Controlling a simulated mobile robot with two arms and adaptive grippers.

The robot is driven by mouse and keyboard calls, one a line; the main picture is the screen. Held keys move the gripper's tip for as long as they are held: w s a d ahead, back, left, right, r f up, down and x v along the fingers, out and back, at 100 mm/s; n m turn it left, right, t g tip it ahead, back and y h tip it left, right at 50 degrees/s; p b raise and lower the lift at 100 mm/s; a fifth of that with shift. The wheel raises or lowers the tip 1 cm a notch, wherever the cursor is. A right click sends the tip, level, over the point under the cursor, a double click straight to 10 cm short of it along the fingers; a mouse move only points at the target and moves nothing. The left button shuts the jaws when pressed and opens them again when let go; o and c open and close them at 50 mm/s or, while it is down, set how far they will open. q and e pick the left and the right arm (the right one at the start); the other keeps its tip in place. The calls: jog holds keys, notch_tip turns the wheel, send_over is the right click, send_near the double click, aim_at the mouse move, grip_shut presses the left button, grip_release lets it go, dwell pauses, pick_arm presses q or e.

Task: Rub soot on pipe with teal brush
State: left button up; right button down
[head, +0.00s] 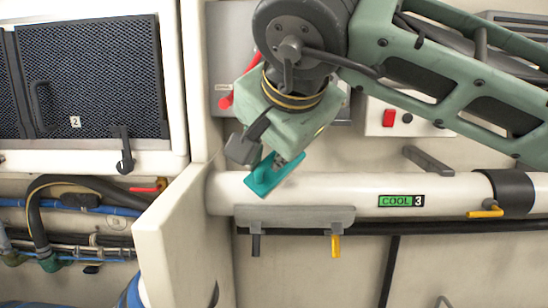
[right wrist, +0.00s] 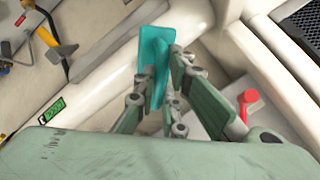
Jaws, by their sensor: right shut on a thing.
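The teal brush (head: 268,176) is held in my right gripper (head: 277,158), tilted, in front of the left part of the white pipe (head: 330,188). In the right wrist view the brush (right wrist: 153,62) stands between the fingers of my right gripper (right wrist: 158,90), with the pipe (right wrist: 98,80) behind it. I cannot tell whether the brush touches the pipe. The pipe carries a green and black "COOL 3" label (head: 401,200). I cannot make out any soot; the brush and arm hide part of the pipe. My left gripper is not in view.
A pale upright panel (head: 180,225) stands close left of the brush. A grey bracket (head: 295,218) with a yellow-tipped hook hangs below the pipe. A black clamp (head: 511,192) with a yellow lever (head: 485,212) is at right. A red handle (head: 240,82) lies behind my arm.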

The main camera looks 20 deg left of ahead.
aim_at(273, 177)
jog(key=shift+p+v, duration=0.3)
jog(key=shift+v, duration=1.05)
jog(key=shift+w+a+r, duration=0.1)
jog(key=shift+a+r, duration=0.1)
jog(key=v, duration=0.1)
jog(key=p+v, duration=0.1)
jog(key=v, duration=0.1)
jog(key=shift+a+r, duration=0.15)
jog(key=shift+a, duration=0.05)
jog(key=shift+w, duration=0.15)
jog(key=shift+s+d+f+b+x, duration=0.15)
jog(key=shift+b+x, duration=0.2)
jog(key=shift+x, duration=0.6)
jog(key=shift+s+d+f+b+x, duration=0.1)
jog(key=shift+f+b+x, duration=0.2)
jog(key=shift+x, duration=0.65)
jog(key=shift+s+d+f+b+x, duration=0.1)
jog(key=shift+b+x, duration=0.3)
jog(key=shift+x, duration=0.55)
jog(key=shift+w+a+f, duration=0.1)
jog(key=shift+w+f, duration=0.25)
jog(key=shift+w, duration=0.1)
jog(key=shift+b+x, duration=0.35)
jog(key=shift+x, duration=0.55)
